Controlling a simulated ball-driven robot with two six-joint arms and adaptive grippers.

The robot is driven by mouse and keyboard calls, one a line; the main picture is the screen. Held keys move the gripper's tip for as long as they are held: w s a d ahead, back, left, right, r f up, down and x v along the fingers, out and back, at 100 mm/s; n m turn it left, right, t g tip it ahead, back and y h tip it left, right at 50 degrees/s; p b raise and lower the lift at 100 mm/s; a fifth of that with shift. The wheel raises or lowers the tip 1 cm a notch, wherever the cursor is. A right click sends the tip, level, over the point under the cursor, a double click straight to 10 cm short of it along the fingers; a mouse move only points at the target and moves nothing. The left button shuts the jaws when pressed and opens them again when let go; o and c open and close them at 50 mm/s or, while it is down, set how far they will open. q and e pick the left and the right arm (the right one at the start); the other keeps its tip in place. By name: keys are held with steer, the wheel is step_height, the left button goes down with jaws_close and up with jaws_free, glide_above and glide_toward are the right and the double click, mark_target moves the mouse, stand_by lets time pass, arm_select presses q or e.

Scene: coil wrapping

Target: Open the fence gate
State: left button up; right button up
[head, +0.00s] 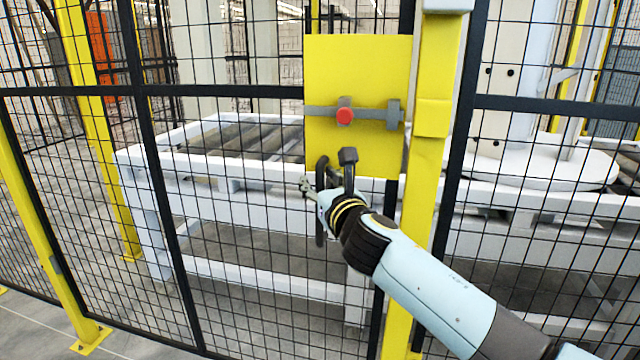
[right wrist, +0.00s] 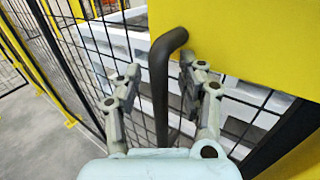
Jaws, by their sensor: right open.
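The fence gate (head: 225,91) is a black mesh panel with a yellow lock plate (head: 360,70). A grey latch bar with a red knob (head: 344,116) crosses the plate and reaches toward the yellow post (head: 428,150). The gate looks shut against the post. A black bar handle (head: 348,157) sits at the plate's lower part; my right gripper partly hides it. My right gripper (head: 318,185) is open at the handle. In the right wrist view its two fingers stand on either side of the handle (right wrist: 160,85), with a visible gap on the left side. My left gripper is out of view.
White frames with rollers (head: 240,190) stand behind the mesh. A round white base (head: 545,165) is behind the fence at right. A yellow post (head: 88,130) stands at left. The grey floor (head: 45,330) in front at lower left is clear.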

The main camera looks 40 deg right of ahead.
jaws_close()
steer(key=shift+f, duration=0.1)
stand_by(0.6)
